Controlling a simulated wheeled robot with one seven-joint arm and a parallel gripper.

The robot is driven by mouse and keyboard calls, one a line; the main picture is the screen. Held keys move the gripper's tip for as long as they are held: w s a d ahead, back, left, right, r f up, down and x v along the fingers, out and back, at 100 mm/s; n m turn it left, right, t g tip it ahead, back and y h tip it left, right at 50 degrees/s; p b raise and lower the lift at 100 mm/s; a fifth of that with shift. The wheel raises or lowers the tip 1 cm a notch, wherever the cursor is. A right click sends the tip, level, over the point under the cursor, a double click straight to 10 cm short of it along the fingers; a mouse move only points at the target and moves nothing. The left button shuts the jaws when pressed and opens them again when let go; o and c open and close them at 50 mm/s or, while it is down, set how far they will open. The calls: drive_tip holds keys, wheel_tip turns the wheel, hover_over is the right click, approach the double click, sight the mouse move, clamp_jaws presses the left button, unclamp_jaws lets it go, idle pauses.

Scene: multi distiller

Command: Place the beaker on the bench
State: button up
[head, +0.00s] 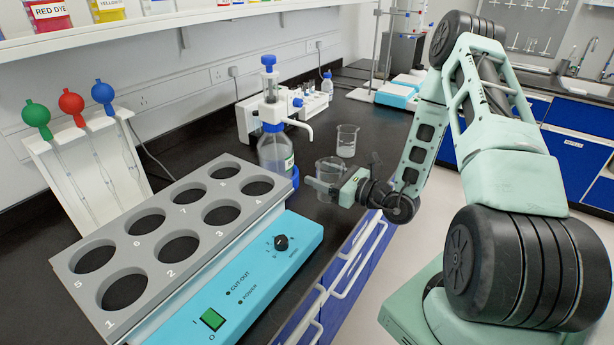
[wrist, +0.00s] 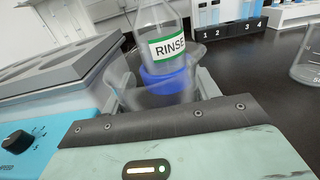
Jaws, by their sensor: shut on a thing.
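A clear glass beaker (head: 330,168) is held upright between the fingers of my gripper (head: 329,185), over the front part of the black bench (head: 365,172). In the wrist view the same beaker (wrist: 150,98) shows as a transparent blur between the two fingers, and its base is hidden by my gripper. I cannot tell whether its base touches the bench. A second clear beaker (head: 347,141) stands on the bench just behind it, and shows partly at the right of the wrist view (wrist: 308,68).
A RINSE bottle (head: 277,152) with a blue-topped dispenser stands left of the held beaker. A blue heating unit with a grey holed rack (head: 185,270) fills the left foreground. A small bottle (head: 327,83) stands farther back.

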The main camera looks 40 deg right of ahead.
drive_tip(key=x, duration=0.4)
drive_tip(key=shift+p, duration=0.3)
drive_tip(key=shift+w+a, duration=0.25)
drive_tip(key=shift+w, duration=0.3)
wheel_tip(320, 180, down, 3)
drive_tip(key=shift+s+d+r+p, duration=0.1)
drive_tip(key=shift+d+r+p, duration=0.05)
drive_tip(key=shift+p, duration=0.3)
drive_tip(key=shift+f, duration=0.4)
drive_tip(key=shift+f, duration=0.2)
drive_tip(key=o, duration=1)
